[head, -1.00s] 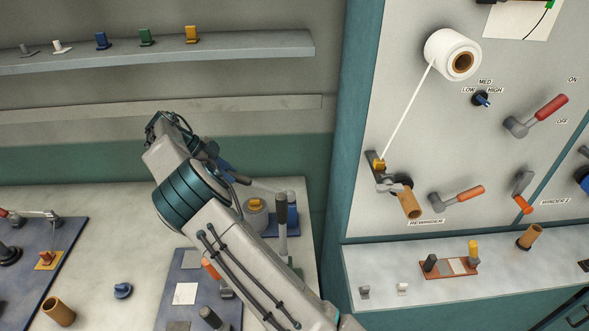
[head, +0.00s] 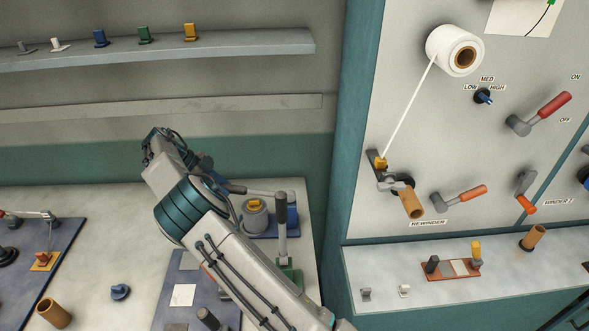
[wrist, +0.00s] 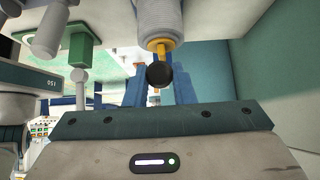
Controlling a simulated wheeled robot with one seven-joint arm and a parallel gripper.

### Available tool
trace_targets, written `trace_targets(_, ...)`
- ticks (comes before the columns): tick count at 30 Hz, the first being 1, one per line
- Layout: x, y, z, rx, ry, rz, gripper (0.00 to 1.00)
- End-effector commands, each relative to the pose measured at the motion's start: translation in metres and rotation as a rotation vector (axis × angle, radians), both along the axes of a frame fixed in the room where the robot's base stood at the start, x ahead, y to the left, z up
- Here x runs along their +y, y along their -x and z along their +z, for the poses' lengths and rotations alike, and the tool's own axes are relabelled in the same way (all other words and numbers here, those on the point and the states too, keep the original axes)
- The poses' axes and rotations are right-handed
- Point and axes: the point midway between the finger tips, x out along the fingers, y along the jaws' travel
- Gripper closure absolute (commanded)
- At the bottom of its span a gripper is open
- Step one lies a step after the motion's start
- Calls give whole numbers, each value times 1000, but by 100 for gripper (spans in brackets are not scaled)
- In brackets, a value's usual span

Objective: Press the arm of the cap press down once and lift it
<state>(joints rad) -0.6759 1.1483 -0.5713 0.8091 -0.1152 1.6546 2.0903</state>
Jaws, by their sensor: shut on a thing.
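The cap press (head: 291,221) has a blue base and stands near the right end of the workbench. Its grey arm (head: 268,193) lies nearly level above a grey cylinder with a yellow cap (head: 255,205). My gripper is largely hidden behind my own arm in the head view. In the wrist view, my gripper (wrist: 158,88) is around the black knob (wrist: 158,74) on a yellow rod, shut on the press arm. The exact finger contact is hidden.
A green-based device with an upright grey lever (head: 282,228) stands just in front of the press. My arm covers part of the blue-grey mat (head: 184,272). A machine panel (head: 410,130) rises at the right.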

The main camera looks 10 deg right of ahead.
Motion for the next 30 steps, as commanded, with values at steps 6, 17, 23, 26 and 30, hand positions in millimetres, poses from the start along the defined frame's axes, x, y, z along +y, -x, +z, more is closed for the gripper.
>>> trace_targets(6, 4, 0, -2, -1, -6, 6, 100)
trace_targets(17, 6, 0, -25, 0, -6, 4, 100)
trace_targets(23, 6, -1, -29, -1, -5, 3, 55)
trace_targets(26, 5, -1, -29, -1, -4, 1, 52)
trace_targets(30, 3, -1, -29, -1, -3, -1, 52)
